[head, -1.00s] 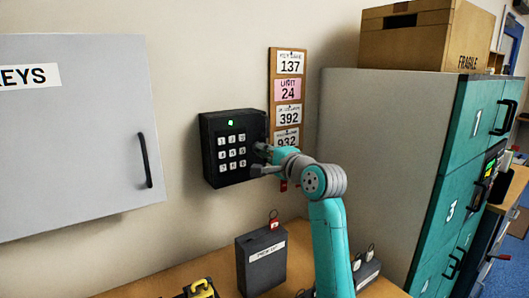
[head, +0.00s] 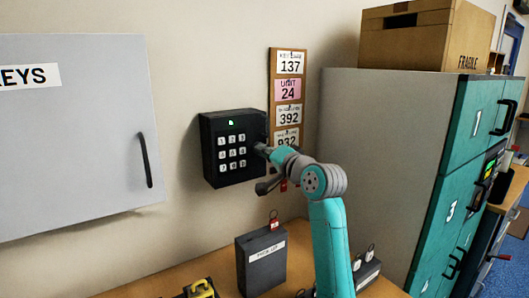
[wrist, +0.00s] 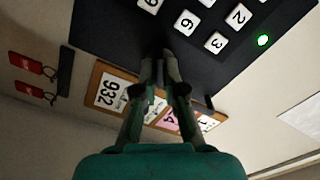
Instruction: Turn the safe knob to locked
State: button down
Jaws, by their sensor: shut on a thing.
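The safe (head: 226,176) is a black box on the wall with white number keys and a lit green light (head: 231,122). It also shows at the top of the wrist view (wrist: 105,35), with its green light (wrist: 263,40). My gripper (head: 262,150) is at the right part of the safe's face, beside the keys. In the wrist view my gripper (wrist: 160,62) has its fingers close together against the dark face, shut on a small dark part. The knob is hidden by the fingers, and its turn angle cannot be read.
A board of number cards (head: 287,92) hangs right of the safe. A grey key cabinet (head: 80,130) is at left. A dark box with a padlock (head: 262,268) stands on the bench below. Teal lockers (head: 450,190) stand at right. Red tags (wrist: 30,62) hang near the board.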

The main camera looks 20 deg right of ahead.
jog(key=n, duration=1.1)
jog(key=shift+n, duration=0.4)
dwell(0.3)
jog(key=c, duration=1.3)
grip_release()
jog(key=shift+o, duration=0.2)
jog(key=v, duration=1.2)
